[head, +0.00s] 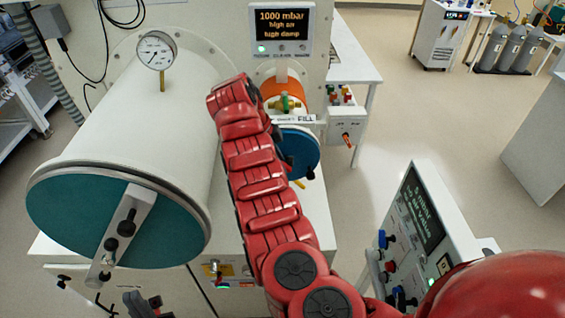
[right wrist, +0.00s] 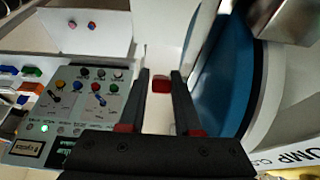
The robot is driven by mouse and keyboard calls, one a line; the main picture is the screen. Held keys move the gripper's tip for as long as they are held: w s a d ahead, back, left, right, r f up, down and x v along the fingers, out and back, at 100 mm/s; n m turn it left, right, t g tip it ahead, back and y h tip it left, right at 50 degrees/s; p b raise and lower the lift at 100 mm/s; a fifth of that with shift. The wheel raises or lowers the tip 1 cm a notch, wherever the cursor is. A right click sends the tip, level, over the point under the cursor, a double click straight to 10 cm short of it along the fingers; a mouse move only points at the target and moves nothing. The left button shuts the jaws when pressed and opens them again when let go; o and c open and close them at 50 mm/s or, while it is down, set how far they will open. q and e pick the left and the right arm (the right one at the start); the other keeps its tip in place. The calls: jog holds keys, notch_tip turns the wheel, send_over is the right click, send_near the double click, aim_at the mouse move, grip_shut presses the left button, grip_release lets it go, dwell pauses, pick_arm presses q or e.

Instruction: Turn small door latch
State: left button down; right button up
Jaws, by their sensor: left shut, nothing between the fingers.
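The small door (head: 303,150) is a blue disc on the small chamber right of centre in the head view, partly hidden by my red right arm. A dark knob, seemingly part of its latch (head: 311,173), shows at its lower right edge. My right gripper is hidden in the head view; in the right wrist view the gripper (right wrist: 160,92) is open. A small red piece (right wrist: 162,84) shows in line with the gap between its fingers; I cannot tell whether it touches them. My left gripper (head: 143,301) is shut and empty at the bottom left, below the large door.
The large chamber (head: 150,105) with its teal door (head: 70,212) and clamp bar (head: 122,232) fills the left. A control panel (head: 415,225) stands at lower right. In the right wrist view, a knob panel (right wrist: 95,95) lies left and a blue disc (right wrist: 225,80) right.

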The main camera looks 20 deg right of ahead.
jog(key=shift+d, duration=0.1)
grip_shut()
